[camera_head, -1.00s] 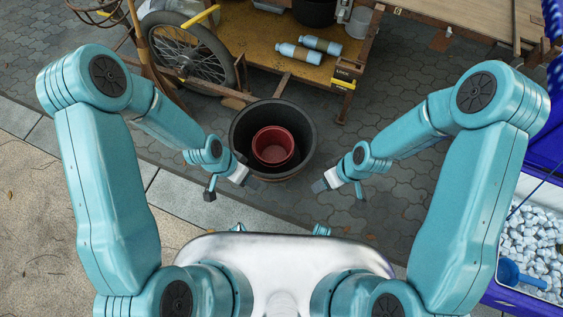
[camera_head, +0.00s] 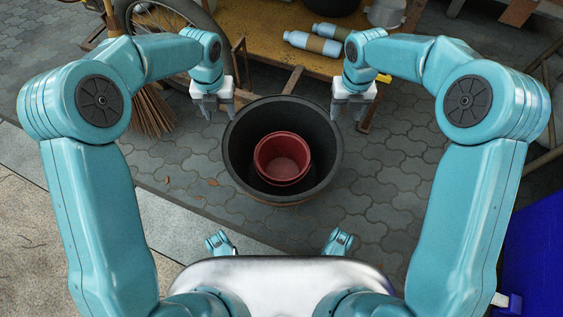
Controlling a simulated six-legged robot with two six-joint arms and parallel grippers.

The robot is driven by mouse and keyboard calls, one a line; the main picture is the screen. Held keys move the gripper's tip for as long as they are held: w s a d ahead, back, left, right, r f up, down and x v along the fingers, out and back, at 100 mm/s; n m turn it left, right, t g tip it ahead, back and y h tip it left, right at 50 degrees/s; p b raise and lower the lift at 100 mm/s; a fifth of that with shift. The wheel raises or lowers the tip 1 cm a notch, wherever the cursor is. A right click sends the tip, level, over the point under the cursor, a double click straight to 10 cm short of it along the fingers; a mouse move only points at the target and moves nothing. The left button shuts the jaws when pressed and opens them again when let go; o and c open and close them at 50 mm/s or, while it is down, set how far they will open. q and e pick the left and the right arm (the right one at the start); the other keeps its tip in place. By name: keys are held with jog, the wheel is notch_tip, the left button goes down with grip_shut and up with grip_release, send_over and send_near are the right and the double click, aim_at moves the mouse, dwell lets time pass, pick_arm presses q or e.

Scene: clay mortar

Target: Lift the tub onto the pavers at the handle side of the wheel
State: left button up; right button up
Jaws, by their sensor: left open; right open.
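The large black tub (camera_head: 236,133) stands upright in the middle of the view. A smaller red tub (camera_head: 283,158) sits inside it. Grey pavers (camera_head: 375,180) surround it. The wheel (camera_head: 184,50) is partly visible at the top, behind my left arm. My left gripper (camera_head: 216,115) is open and empty, at the far left side of the black tub's rim. My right gripper (camera_head: 348,113) is open and empty, at the far right side of the rim. I cannot tell whether either touches the rim. The tub's base is mostly hidden.
A blue container (camera_head: 535,240) is at the lower right. Pavers right of the tub are clear.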

pick_arm(q)
notch_tip(320, 180, down, 16)
jog(key=shift+f, duration=0.25)
pick_arm(e)
notch_tip(320, 180, down, 16)
jog(key=shift+f, duration=0.25)
pick_arm(q)
grip_shut()
pick_arm(e)
grip_shut()
pick_arm(q)
jog(key=shift+r, duration=0.1)
pick_arm(e)
jog(key=shift+a+r, duration=0.1)
